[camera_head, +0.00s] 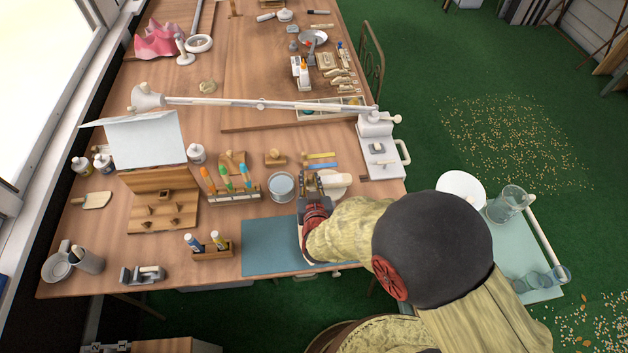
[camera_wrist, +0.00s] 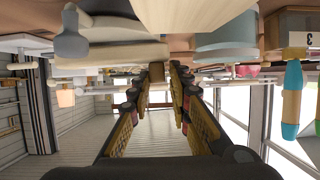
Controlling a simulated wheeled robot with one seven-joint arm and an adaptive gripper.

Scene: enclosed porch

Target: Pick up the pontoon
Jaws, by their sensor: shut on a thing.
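My gripper (camera_head: 317,192) is low over the table's near right part, beyond the blue-green mat. In the wrist view my gripper (camera_wrist: 166,70) has its two fingers closing toward each other at the tips. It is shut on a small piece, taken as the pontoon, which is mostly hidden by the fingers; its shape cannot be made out. A cream, rounded object (camera_head: 337,183) lies just right of the fingers.
A round tub (camera_head: 281,187) and a marker rack (camera_head: 236,195) stand left of my gripper. A blue-green mat (camera_head: 268,246) lies in front. A white lamp base (camera_head: 377,150) stands behind on the right. A glue holder (camera_head: 212,250) is near the front edge.

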